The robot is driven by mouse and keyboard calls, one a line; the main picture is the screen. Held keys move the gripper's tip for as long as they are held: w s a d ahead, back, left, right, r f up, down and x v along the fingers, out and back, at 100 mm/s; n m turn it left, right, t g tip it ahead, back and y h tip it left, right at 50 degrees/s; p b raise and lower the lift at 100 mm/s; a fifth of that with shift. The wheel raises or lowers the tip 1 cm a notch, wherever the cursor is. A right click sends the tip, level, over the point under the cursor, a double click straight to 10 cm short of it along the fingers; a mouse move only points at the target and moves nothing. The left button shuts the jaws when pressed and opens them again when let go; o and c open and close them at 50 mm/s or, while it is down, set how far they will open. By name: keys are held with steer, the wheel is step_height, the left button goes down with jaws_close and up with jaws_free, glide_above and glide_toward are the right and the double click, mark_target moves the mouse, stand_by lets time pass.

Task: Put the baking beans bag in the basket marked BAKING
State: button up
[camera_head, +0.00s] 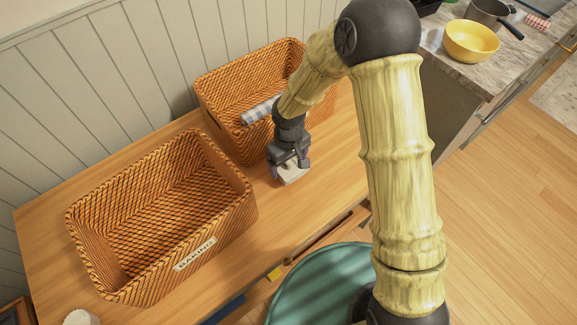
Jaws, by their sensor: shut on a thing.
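The basket marked BAKING (249,200) is an orange-brown woven basket at the left of the wooden top. Its label faces the front and its inside looks empty. My gripper (290,167) is to the right of this basket, in front of the second basket. It points down and is shut on a small pale thing, which I take for the baking beans bag (293,177). The bag is low over or on the wooden top; I cannot tell which. Its upper part is hidden by the gripper, and no print on it can be read.
A white round thing (80,318) is at the lower left edge. A counter with a yellow bowl (471,42) and a pot (487,12) is at the upper right.

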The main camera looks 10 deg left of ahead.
step_height(320, 180, up, 7)
steer(key=shift+f, duration=0.1)
stand_by(0.6)
